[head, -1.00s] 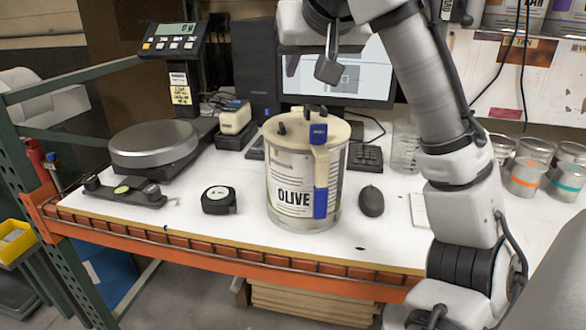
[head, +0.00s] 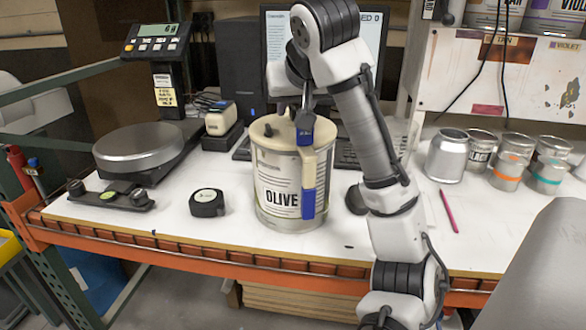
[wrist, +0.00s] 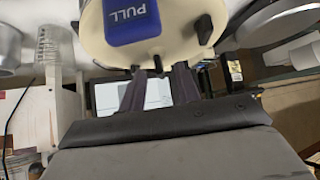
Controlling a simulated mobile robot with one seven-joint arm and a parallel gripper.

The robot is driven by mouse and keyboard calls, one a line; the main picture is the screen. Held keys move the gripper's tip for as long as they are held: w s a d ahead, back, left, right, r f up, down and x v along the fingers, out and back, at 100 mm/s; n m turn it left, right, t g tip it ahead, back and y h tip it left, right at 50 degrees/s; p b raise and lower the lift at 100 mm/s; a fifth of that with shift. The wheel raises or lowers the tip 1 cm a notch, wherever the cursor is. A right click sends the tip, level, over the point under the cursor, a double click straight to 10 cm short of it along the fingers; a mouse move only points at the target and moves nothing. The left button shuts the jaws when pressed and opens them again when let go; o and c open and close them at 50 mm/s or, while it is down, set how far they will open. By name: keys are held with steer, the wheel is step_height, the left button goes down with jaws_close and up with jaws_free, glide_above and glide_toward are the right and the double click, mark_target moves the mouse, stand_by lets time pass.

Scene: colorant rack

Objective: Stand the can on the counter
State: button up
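The can (head: 284,178) is a large cream tin with an OLIVE label, a blue-ended strap down its front and black knobs on its lid. It looks upright on the white counter (head: 110,228); a slight gap under it cannot be ruled out. My gripper (head: 303,118) is at the back of its lid, partly hidden by the blue tab and arm. In the wrist view the lid (wrist: 183,25) with the blue PULL tab fills the top. My two dark fingers (wrist: 160,72) are spread apart and reach its edge; a grip cannot be told.
A scale (head: 140,150), a black tape measure (head: 207,203) and a dark bar device (head: 110,196) are to the left. A silver tin (head: 447,156), a pink pencil (head: 449,211) and several small jars (head: 508,171) are to the right. A monitor (head: 372,22) stands behind.

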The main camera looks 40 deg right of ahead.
steer(key=shift+x, duration=1.25)
jaws_close()
stand_by(0.4)
steer(key=shift+r, duration=0.15)
